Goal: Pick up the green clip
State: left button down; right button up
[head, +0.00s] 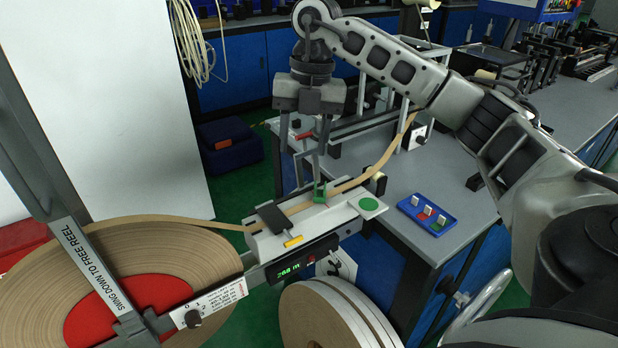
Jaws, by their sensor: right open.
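The green clip (320,194) is a small upright piece on the grey splice block (308,226), beside the brown tape strip. My right gripper (319,180) points straight down over it, with its fingertips right at the clip's top. Its fingers are open, and the clip shows between or just below the tips; I cannot tell whether they touch it. My left gripper is not in view.
A large tape reel (180,262) with a red hub and a grey swing bar stands at left. More reels (325,315) stand below the block.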

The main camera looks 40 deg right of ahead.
notch_tip(320, 180, up, 2)
jog(key=m+h, duration=0.1)
jog(key=h, duration=0.1)
send_over(320, 186)
jog(key=shift+m, duration=0.3)
jog(key=f+b, duration=0.1)
jog(key=f, duration=0.3)
jog(key=f+b, duration=0.2)
jog(key=f, duration=0.3)
jog(key=shift+s+d, duration=0.15)
jog(key=shift+d, duration=0.05)
jog(key=shift+f, duration=0.45)
notch_tip(320, 186, down, 5)
jog(key=shift+a+f, duration=0.1)
jog(key=shift+a, duration=0.05)
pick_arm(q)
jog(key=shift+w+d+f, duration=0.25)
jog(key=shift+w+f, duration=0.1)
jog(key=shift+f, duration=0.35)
pick_arm(e)
jog(key=shift+w, duration=0.2)
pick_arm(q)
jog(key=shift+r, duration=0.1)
pick_arm(e)
jog(key=c, duration=1.1)
jog(key=shift+o, duration=0.2)
